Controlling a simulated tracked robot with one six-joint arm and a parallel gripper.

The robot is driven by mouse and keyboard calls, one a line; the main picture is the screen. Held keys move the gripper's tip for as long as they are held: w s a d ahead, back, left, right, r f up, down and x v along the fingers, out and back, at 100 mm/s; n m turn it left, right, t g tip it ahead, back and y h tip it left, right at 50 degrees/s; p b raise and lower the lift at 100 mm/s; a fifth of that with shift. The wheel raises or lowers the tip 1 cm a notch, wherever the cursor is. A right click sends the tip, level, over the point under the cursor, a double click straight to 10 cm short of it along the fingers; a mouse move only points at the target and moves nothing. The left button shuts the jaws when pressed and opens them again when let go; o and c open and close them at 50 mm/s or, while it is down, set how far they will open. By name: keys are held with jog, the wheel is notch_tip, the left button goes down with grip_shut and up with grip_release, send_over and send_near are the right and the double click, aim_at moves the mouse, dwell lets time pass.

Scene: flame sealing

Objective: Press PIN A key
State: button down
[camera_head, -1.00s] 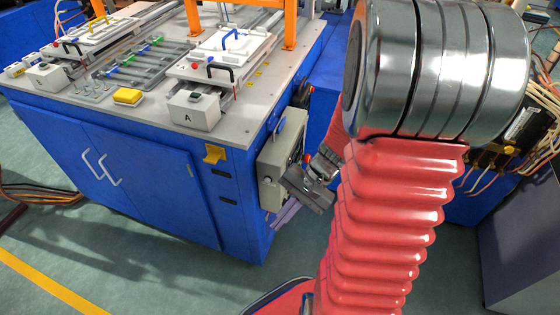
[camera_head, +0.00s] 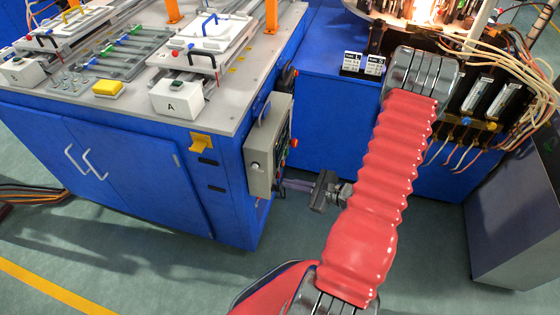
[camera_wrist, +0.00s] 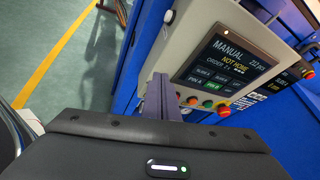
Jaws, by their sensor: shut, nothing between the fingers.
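The grey control panel (camera_head: 264,150) hangs on the right side of the blue cabinet in the head view, its face seen edge-on. In the wrist view, its screen (camera_wrist: 228,62) reads MANUAL and NOT HOME. The key that seems to read PIN A (camera_wrist: 196,79) is at the screen's lower left; one beside it is lit green (camera_wrist: 210,86). My gripper (camera_head: 322,190) is shut and empty, right of the panel and low. In the wrist view its fingers (camera_wrist: 160,85) stand left of the screen; no contact with a key shows.
Coloured buttons (camera_wrist: 200,101) line the panel below the screen. The blue cabinet (camera_head: 110,165) carries a worktop with fixtures and a white box marked A (camera_head: 178,98). A second blue cabinet (camera_head: 320,115) stands behind. Green floor (camera_head: 180,275) is open in front.

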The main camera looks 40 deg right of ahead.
aim_at(279, 161)
jog(key=d+f+m+t+h, duration=0.1)
jog(key=d+f+m+h, duration=0.1)
jog(key=d+m+h, duration=0.2)
jog(key=d+h, duration=0.3)
jog(key=d, duration=0.4)
jog(key=shift+w+d+f+t, duration=0.15)
jog(key=shift+w+d+t, duration=0.15)
jog(key=shift+t, duration=0.1)
jog(key=shift+w+a, duration=0.15)
jog(key=w+a, duration=0.5)
jog(key=w, duration=0.1)
jog(key=shift+w+a, duration=0.15)
jog(key=shift+w, duration=0.25)
jog(key=shift+w+a, duration=0.45)
jog(key=shift+w, duration=0.05)
dwell(2.3)
jog(key=shift+s+d, duration=0.5)
jog(key=shift+s, duration=0.1)
dwell(0.4)
